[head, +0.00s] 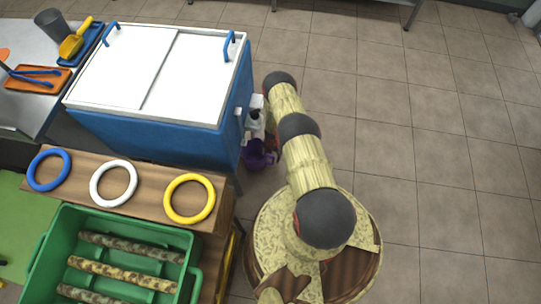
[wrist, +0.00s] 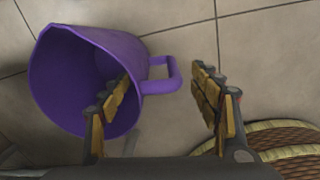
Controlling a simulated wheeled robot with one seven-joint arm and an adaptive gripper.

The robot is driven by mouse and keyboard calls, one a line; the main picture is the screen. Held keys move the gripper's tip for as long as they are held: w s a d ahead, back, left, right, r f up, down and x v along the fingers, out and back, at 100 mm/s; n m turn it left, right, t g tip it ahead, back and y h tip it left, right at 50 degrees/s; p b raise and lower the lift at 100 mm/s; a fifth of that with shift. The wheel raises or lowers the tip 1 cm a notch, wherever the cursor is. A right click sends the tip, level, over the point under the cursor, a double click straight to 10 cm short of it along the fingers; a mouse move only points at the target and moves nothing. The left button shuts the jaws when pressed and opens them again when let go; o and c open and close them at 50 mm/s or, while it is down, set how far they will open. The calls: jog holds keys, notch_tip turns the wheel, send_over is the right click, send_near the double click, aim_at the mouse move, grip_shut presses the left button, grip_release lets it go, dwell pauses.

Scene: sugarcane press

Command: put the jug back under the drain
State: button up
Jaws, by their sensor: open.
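The purple jug (wrist: 95,60) is in the wrist view, its wide mouth facing the camera and its handle (wrist: 174,75) pointing right. In the head view the jug (head: 257,158) shows as a small purple patch beside the blue chest, partly hidden by my arm. My gripper (wrist: 161,80) is open. In the picture its left finger overlaps the jug's mouth and wall, its right finger is right of the handle, and the handle appears between them. I cannot tell whether either finger touches the jug. No drain can be made out.
A blue chest with a white lid (head: 190,50) stands left of my arm. A wooden shelf (head: 143,188) with three rings and a green crate (head: 60,225) are in front of it. Tiled floor (head: 430,130) is clear to the right.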

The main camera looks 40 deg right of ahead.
jog(key=shift+f, duration=0.25)
jog(key=r+p, duration=0.2)
jog(key=r, duration=0.2)
jog(key=r+p, duration=0.1)
jog(key=r, duration=0.3)
jog(key=shift+s+d+p, duration=0.2)
jog(key=shift+p, duration=0.2)
